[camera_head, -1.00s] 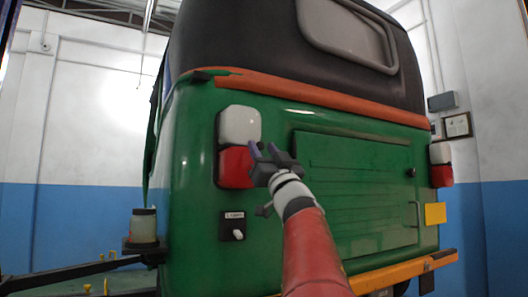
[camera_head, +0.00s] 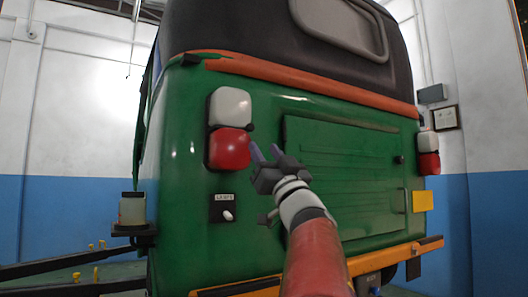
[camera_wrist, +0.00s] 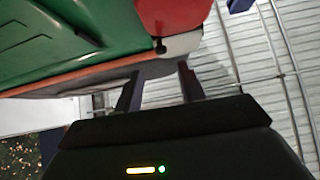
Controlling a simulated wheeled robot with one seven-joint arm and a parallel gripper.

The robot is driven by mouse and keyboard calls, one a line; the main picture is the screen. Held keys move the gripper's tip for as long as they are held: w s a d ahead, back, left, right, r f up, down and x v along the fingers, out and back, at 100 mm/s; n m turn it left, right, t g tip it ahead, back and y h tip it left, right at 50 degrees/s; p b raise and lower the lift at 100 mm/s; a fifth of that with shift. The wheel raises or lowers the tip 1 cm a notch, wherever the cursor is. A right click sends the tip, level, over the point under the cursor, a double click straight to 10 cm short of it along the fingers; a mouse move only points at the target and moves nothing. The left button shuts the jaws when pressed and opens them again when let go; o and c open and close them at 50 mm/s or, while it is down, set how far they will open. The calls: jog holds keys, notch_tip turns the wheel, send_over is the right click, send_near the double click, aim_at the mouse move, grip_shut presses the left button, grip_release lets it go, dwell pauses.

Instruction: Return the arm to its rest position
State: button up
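My gripper (camera_head: 265,153) is raised in front of the green rickshaw's rear (camera_head: 185,160), just right of the red-and-white tail light (camera_head: 229,148). Its two purple fingers stand apart with nothing between them. In the wrist view the fingers of my gripper (camera_wrist: 158,90) are also spread and empty. The rickshaw's green body (camera_wrist: 60,40) and the red lamp (camera_wrist: 170,15) show beyond them in that view. My red and white arm reaches up from the bottom of the head view. I cannot tell if any part of it touches the rickshaw.
A small switch panel (camera_head: 223,208) sits below the tail light. An orange bumper (camera_head: 385,260) runs along the rickshaw's bottom. Blue-and-white walls lie behind.

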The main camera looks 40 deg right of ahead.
dwell(0.4)
jog(key=w+a+f+m+g+p, duration=0.15)
jog(key=a+f+g, duration=0.55)
jog(key=f, duration=0.7)
jog(key=w+a+f+m+g+p, duration=0.15)
jog(key=a+f+g, duration=0.5)
jog(key=f, duration=0.65)
jog(key=s+a+f+n+g+y, duration=0.2)
jog(key=s+a+f+g, duration=0.1)
jog(key=s+a+f, duration=0.5)
jog(key=s+a+f+n+g+y, duration=0.3)
jog(key=s+a+f, duration=0.5)
jog(key=f, duration=0.6)
jog(key=shift+f+g+y+p, duration=0.3)
jog(key=shift+g+p, duration=0.1)
jog(key=shift+g, duration=0.25)
jog(key=shift+r, duration=0.1)
